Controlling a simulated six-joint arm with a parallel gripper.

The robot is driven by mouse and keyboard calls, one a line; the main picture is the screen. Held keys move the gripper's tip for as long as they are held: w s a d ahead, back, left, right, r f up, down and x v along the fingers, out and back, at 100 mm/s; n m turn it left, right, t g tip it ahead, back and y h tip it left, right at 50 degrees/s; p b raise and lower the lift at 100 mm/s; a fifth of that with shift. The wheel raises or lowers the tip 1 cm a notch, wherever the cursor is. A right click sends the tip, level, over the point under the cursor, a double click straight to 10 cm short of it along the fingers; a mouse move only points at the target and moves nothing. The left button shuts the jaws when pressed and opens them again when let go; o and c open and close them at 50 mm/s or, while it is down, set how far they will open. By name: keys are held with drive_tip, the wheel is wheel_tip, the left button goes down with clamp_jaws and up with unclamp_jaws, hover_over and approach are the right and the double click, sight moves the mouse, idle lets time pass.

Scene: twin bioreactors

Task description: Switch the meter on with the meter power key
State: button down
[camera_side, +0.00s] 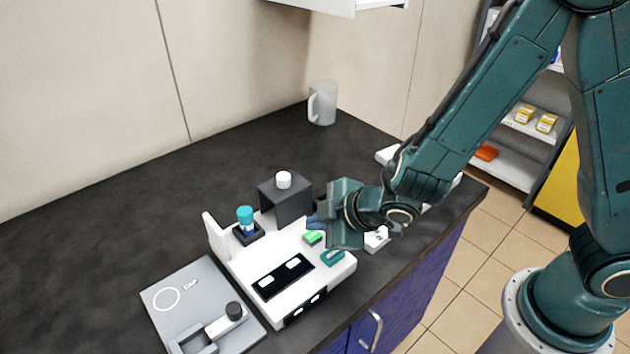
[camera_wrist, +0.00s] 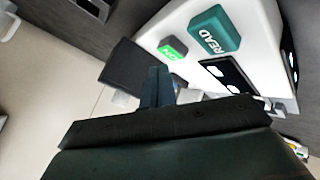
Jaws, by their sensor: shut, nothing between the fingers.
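The meter (camera_side: 240,262) is a white box on the dark bench, with a black display panel (camera_side: 282,277) on top. Its power key (camera_side: 313,237) is bright green. It also shows in the wrist view (camera_wrist: 172,49), lettered "ON", beside the larger teal READ key (camera_wrist: 214,30). The READ key is in the side view too (camera_side: 332,257). My gripper (camera_side: 316,221) is shut and empty, close behind the power key. In the wrist view its fingertips (camera_wrist: 158,76) appear just short of the key, with a gap in the picture; contact cannot be told.
A dark block (camera_side: 285,200) with a white knob stands behind the meter. A blue-capped vial (camera_side: 246,219) stands in a dark holder at the meter's left. A grey plate device (camera_side: 205,295) is at front left. A mug (camera_side: 322,103) stands at the back. The bench's left is clear.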

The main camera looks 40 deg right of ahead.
sight(320, 236)
drive_tip(key=shift+r, duration=3)
drive_tip(key=s+d+r+m+g+h, duration=0.1)
drive_tip(key=s+d+r+m, duration=0.25)
drive_tip(key=d+r, duration=0.2)
drive_tip(key=s+d+r+m+g, duration=0.1)
drive_tip(key=s+d+r+m, duration=0.25)
drive_tip(key=d, duration=0.25)
drive_tip(key=s+d+r+m, duration=0.2)
drive_tip(key=s+d, duration=0.1)
drive_tip(key=s, duration=0.4)
drive_tip(key=s+d+r+m+g, duration=0.1)
drive_tip(key=s+d+r+m, duration=0.1)
drive_tip(key=s, duration=0.5)
drive_tip(key=shift+d+r+h, duration=0.4)
drive_tip(key=shift+d+r, duration=0.1)
drive_tip(key=shift+r, duration=0.1)
